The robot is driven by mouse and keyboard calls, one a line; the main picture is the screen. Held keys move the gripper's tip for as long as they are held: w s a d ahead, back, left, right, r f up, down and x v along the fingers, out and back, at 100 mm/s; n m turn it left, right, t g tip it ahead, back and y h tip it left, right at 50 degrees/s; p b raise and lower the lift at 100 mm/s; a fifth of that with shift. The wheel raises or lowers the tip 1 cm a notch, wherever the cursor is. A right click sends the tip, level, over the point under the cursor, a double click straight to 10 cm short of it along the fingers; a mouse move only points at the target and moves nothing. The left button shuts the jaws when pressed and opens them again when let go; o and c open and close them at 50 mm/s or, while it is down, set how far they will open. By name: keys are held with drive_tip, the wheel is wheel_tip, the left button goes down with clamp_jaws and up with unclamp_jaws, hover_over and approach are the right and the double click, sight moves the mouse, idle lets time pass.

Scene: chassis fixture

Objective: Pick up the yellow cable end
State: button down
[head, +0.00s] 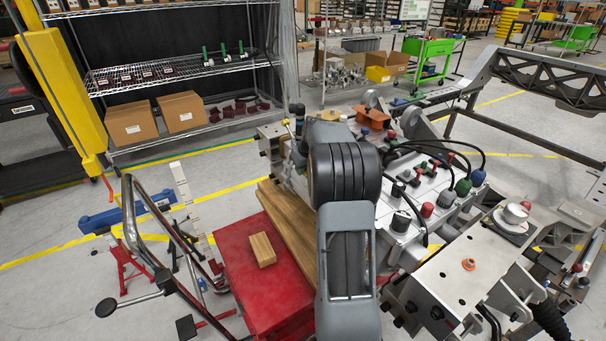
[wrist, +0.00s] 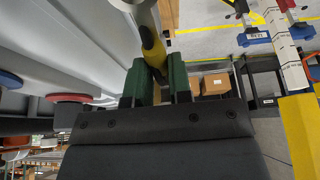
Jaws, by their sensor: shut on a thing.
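My gripper (wrist: 157,84) shows in the wrist view, its green fingers closed around a yellow cable end (wrist: 153,45). The cable end is a yellow cylinder with a dark part beside it, and a pale section continues toward the top edge. Its lower part is hidden between the fingers. In the head view my grey arm hides the gripper, and I cannot make out the held cable end there.
A light grey panel (head: 397,237) with several coloured connectors and black cables lies right of my arm. A red cabinet (head: 240,290) with a wooden block (head: 262,249) stands left of it. A wire shelf (head: 180,72) with boxes stands behind.

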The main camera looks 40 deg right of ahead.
drive_tip(key=s+r, duration=1)
drive_tip(key=s, duration=0.4)
drive_tip(key=shift+a+b, duration=0.4)
drive_tip(key=shift+a, duration=0.05)
drive_tip(key=shift+r, duration=0.15)
wheel_tip(320, 180, up, 4)
drive_tip(key=p, duration=0.3)
drive_tip(key=shift+f, duration=0.2)
